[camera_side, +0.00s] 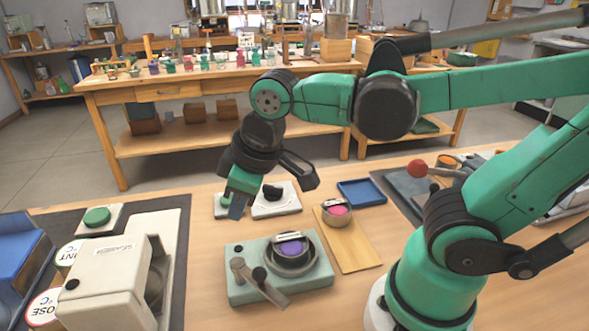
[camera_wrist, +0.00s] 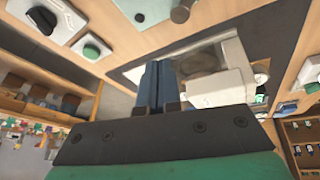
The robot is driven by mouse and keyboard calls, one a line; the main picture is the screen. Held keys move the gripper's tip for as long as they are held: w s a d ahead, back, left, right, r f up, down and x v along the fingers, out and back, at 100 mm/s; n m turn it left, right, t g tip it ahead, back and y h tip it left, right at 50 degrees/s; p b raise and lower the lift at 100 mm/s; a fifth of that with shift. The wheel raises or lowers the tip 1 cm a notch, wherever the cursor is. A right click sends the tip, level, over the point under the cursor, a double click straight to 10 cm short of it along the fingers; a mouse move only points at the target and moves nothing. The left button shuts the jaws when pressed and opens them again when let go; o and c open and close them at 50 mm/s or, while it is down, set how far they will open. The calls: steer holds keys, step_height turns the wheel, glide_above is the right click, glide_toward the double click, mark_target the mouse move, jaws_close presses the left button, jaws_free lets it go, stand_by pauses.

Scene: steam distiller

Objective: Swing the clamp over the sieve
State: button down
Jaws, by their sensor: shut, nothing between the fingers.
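A pale grey-green block (camera_side: 235,288) stands on the table at the lower middle of the side view. A round metal holder with purple contents (camera_side: 290,248), which looks like the sieve, sits on it. The clamp (camera_side: 262,285) is a grey arm with a dark knob, on the block's front left, beside the round holder and not over it. My gripper (camera_side: 237,208) is above and behind the block's left end, pointing down, apart from the clamp. In the wrist view its fingers (camera_wrist: 157,85) are together and empty. Part of the block (camera_wrist: 140,8) shows at the top edge there; the sieve is not visible.
A beige machine (camera_side: 105,285) stands on a dark mat at the left; it also shows in the wrist view (camera_wrist: 220,80). White plates with a green button (camera_wrist: 92,50) and a black knob (camera_side: 272,192) lie behind the block. A wooden board (camera_side: 355,250) with a pink-filled cup is at the right.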

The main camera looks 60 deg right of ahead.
mark_target(257, 276)
steer(key=s+a+r+n+g+h, duration=0.1)
steer(key=s+a+n+g, duration=0.1)
steer(key=a+n, duration=0.3)
steer(key=s+a+r+n+g+h, duration=0.1)
steer(key=s+a+n+g+h, duration=0.1)
steer(key=a+n, duration=0.4)
steer(key=shift+s+a+g, duration=0.5)
steer(key=shift+a, duration=0.2)
steer(key=shift+f, duration=0.15)
steer(key=x, duration=0.9)
steer(key=shift+d+f, duration=0.2)
steer(key=shift+f, duration=0.05)
steer(key=d, duration=0.3)
steer(key=shift+s+d+f, duration=0.1)
steer(key=shift+s, duration=0.15)
steer(key=shift+s+d, duration=0.1)
steer(key=shift+d, duration=0.35)
